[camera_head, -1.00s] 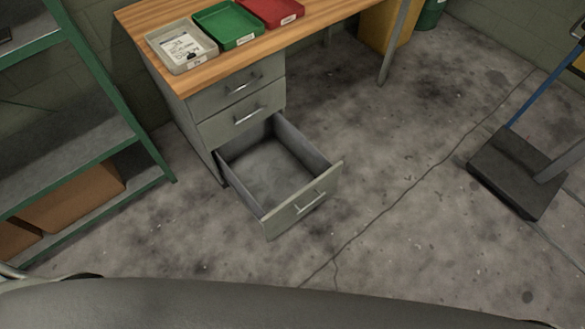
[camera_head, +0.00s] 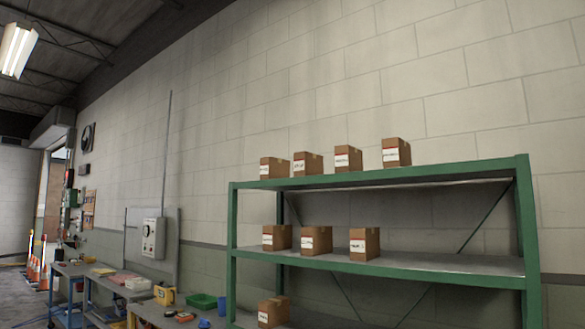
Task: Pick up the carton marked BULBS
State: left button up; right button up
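Several small brown cartons with white and red labels stand on a green shelf rack (camera_head: 420,265). The top shelf holds a row of them, from a left one (camera_head: 281,168) to a right one (camera_head: 396,146). The middle shelf holds three: left (camera_head: 284,236), middle (camera_head: 324,239) and right (camera_head: 372,243). The labels are too small to read, so I cannot tell which is marked BULBS. Neither of my grippers is in view.
Left of the rack, workbenches (camera_head: 75,268) run along the wall with a green tray (camera_head: 202,301), a yellow item (camera_head: 164,295) and a blue container (camera_head: 222,306). A grey electrical box (camera_head: 153,238) hangs above. Orange cones (camera_head: 34,270) stand far left. The shelves' right ends are bare.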

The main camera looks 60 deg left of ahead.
aim_at(347, 158)
jog(key=u, duration=1.7)
jog(key=i+j+z, duration=0.15)
jog(key=z, duration=0.3)
jog(key=i+j+z, duration=0.15)
jog(key=j+z, duration=0.5)
jog(key=z, duration=0.3)
jog(key=i, duration=0.05)
